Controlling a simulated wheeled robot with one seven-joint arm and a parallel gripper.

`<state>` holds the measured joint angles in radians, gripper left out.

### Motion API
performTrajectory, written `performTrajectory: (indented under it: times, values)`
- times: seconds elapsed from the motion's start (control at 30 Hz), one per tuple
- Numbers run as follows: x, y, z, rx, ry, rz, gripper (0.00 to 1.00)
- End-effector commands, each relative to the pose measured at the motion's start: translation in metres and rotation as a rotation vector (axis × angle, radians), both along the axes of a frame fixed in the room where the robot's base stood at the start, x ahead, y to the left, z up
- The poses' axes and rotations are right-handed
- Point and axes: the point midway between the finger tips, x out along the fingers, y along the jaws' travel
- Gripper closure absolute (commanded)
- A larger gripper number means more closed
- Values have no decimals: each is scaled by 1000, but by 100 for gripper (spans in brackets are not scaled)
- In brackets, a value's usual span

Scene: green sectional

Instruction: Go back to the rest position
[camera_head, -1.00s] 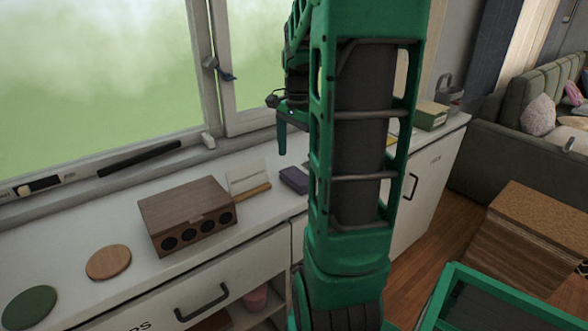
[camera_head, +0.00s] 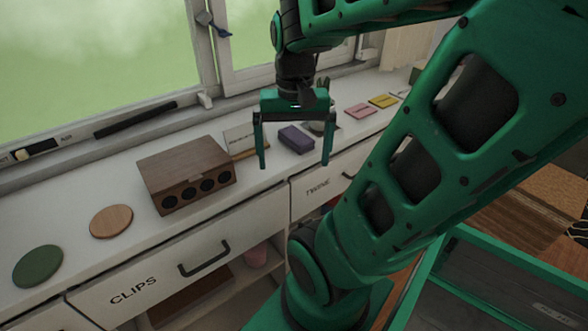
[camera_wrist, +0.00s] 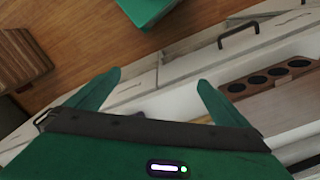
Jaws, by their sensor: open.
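My gripper (camera_head: 293,158) hangs in the middle of the head view with its two green fingers pointing down, spread wide and empty. It is in front of the white counter (camera_head: 75,235), to the right of the wooden box. In the wrist view my gripper (camera_wrist: 160,82) shows both fingertips apart with nothing between them. Beyond them are the cabinet front and the wooden floor (camera_wrist: 130,55). My green arm fills the right half of the head view and hides part of the counter and cabinets.
On the counter stand a wooden box with round holes (camera_head: 187,174), a purple block (camera_head: 296,138), a wooden disc (camera_head: 111,221) and a green disc (camera_head: 38,267). Pink (camera_head: 361,110) and yellow (camera_head: 383,101) cards lie farther right. A drawer labelled CLIPS (camera_head: 135,291) is below, with an open shelf under it.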

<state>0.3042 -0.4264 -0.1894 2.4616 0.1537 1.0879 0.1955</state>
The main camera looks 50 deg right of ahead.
Motion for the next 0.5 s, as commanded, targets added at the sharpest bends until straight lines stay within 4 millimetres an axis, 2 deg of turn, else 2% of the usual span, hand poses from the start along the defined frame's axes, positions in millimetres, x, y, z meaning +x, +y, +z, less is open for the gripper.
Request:
performTrajectory:
  times: [0.03,0.1,0.2,0.5]
  values:
    - [-11,10,-8,3,-2,83,0]
    - [-22,18,-16,6,-1,168,0]
    - [-30,23,-23,8,-1,238,0]
    - [-31,24,-24,8,-1,256,0]
